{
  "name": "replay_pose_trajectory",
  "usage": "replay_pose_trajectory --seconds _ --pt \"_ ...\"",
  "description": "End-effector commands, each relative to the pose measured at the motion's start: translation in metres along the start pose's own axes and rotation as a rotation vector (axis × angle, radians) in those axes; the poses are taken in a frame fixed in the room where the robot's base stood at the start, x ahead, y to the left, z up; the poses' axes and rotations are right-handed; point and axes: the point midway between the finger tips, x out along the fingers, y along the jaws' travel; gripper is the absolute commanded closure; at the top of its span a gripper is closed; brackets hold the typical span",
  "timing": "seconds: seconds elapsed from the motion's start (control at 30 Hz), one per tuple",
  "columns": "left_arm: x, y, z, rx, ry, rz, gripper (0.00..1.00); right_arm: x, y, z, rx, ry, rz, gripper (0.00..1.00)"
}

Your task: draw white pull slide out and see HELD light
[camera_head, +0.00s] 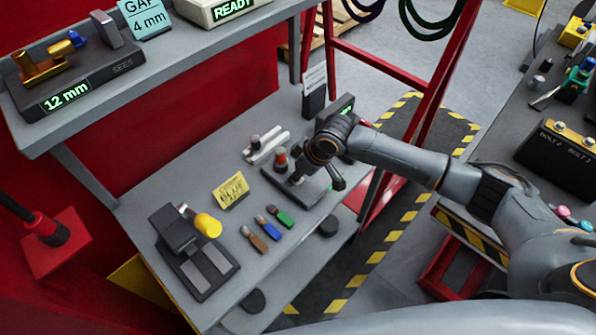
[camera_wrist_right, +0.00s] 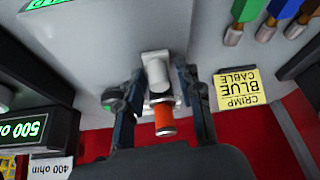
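The white pull slide (camera_wrist_right: 157,70) shows between my right gripper's fingers in the right wrist view, with an orange cylinder (camera_wrist_right: 165,118) close by. My right gripper (camera_wrist_right: 160,72) has its fingers apart, one on each side of the slide; I see gaps, and contact cannot be made out. In the head view this gripper (camera_head: 305,178) is over a dark base plate (camera_head: 318,190) beside the orange-red knob (camera_head: 281,161), and the arm hides part of the spot. I cannot read a HELD light; a green strip (camera_wrist_right: 45,3) is cut off at the top of the wrist view. My left gripper is not in view.
A yellow note (camera_head: 230,190) lies on the grey bench (camera_head: 220,275), near brown, blue and green handled pieces (camera_head: 268,229) and a dark pedal-like device (camera_head: 193,252). White rods (camera_head: 266,147) lie behind the knob. A 500 ohm display (camera_wrist_right: 38,128) stands near the gripper.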

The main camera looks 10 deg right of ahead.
Motion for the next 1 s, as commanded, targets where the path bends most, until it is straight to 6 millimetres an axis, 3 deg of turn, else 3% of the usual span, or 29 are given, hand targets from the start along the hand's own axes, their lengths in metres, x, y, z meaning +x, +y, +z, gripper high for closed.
replay_pose_trajectory --seconds 0.47,1.0 --pt "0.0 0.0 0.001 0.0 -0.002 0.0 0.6 -0.009 0.001 -0.002 -0.001 0.004 0.002 0.46" --pt "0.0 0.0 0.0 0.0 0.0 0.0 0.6 -0.108 0.001 -0.001 -0.001 0.002 0.002 0.46"
